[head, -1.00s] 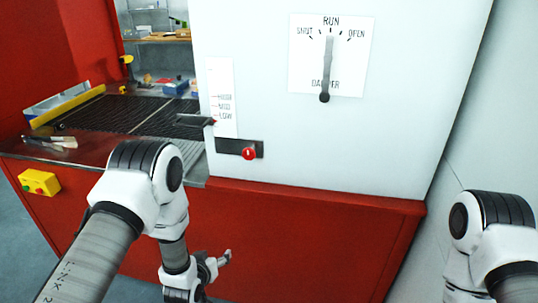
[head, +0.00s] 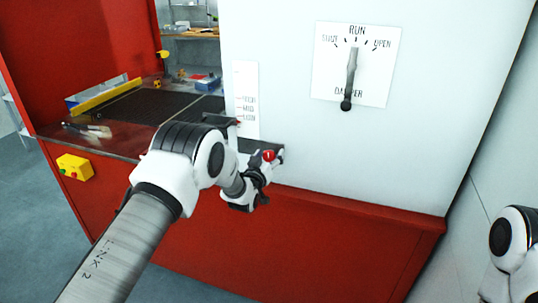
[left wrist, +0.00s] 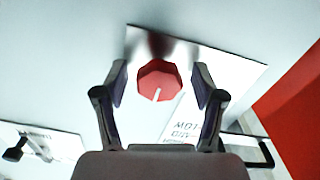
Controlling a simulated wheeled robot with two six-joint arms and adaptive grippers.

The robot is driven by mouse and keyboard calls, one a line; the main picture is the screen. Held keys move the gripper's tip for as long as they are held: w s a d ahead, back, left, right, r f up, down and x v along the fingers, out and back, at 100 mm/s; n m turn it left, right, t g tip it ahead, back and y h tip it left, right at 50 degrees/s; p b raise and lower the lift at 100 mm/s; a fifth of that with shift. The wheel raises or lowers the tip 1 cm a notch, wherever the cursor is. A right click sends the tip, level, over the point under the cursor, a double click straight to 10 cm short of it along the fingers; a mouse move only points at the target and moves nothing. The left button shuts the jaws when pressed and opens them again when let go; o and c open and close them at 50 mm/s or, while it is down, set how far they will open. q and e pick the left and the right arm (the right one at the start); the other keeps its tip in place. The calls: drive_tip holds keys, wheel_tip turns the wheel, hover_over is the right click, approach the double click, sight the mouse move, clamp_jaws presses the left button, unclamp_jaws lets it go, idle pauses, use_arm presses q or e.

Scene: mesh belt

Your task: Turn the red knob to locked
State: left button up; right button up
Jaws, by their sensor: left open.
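In the left wrist view the red knob (left wrist: 159,81) is faceted, with a white pointer line toward the lower part of the picture. My left gripper (head: 272,162) is at the knob in the head view. In the left wrist view my left gripper (left wrist: 160,84) is open, with one finger on each side of the knob and gaps showing on both sides. The plate's lettering is partly hidden. My right gripper is out of view.
The damper lever (head: 351,75) hangs down on its white panel (head: 327,60) at upper right. A yellow button box (head: 74,167) is on the red front at left. The mesh belt (head: 125,106) holds several items behind. A red ledge (head: 350,204) runs below the knob.

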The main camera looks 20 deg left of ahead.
use_arm(q)
drive_tip(key=shift+f, duration=0.1)
drive_tip(key=c, duration=1.2)
drive_tip(key=shift+o, duration=0.2)
drive_tip(key=shift+f+m+b, duration=0.15)
drive_tip(key=shift+m+b, duration=0.65)
drive_tip(key=shift+b, duration=0.25)
drive_tip(key=m+b, duration=0.6)
drive_tip(key=shift+f, duration=0.1)
drive_tip(key=m+b, duration=0.4)
drive_tip(key=m, duration=0.1)
drive_tip(key=shift+d, duration=0.1)
drive_tip(key=m+b, duration=0.3)
drive_tip(key=m, duration=0.2)
drive_tip(key=shift+m, duration=0.3)
